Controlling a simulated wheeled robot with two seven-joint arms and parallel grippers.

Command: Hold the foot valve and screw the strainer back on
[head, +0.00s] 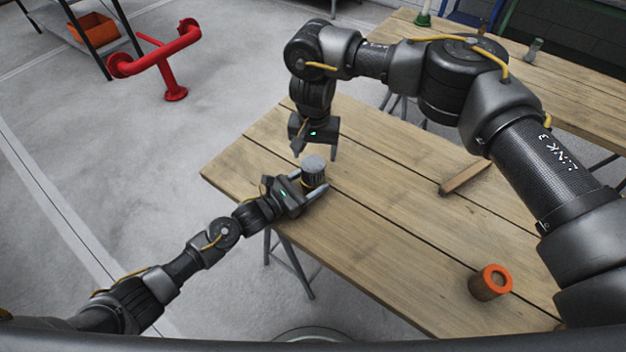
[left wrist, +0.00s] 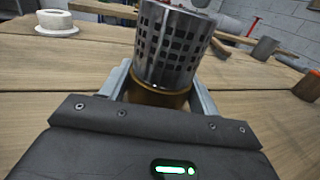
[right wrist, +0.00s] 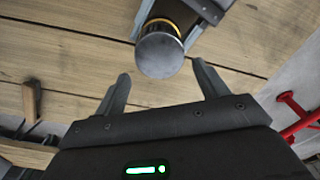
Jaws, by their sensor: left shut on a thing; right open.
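The foot valve (left wrist: 158,95) is a brass-coloured body standing upright between the fingers of my left gripper (left wrist: 165,88), which is shut on it at the table. The strainer (left wrist: 175,48), a grey metal cylinder with rows of square holes, sits upright on top of the valve. In the head view the strainer (head: 313,164) shows its round grey top. I cannot tell whether its thread is engaged. My right gripper (head: 316,152) is open and empty, pointing down just above the strainer. In the right wrist view the strainer's flat end (right wrist: 159,54) lies beyond the open fingertips (right wrist: 160,84).
The wooden table (head: 390,220) has free room in its middle. A wooden block (head: 465,177) lies to the right, and an orange-rimmed cylinder (head: 491,282) stands near the front. A second table (head: 560,90) stands behind. Red pipework (head: 160,55) stands on the floor.

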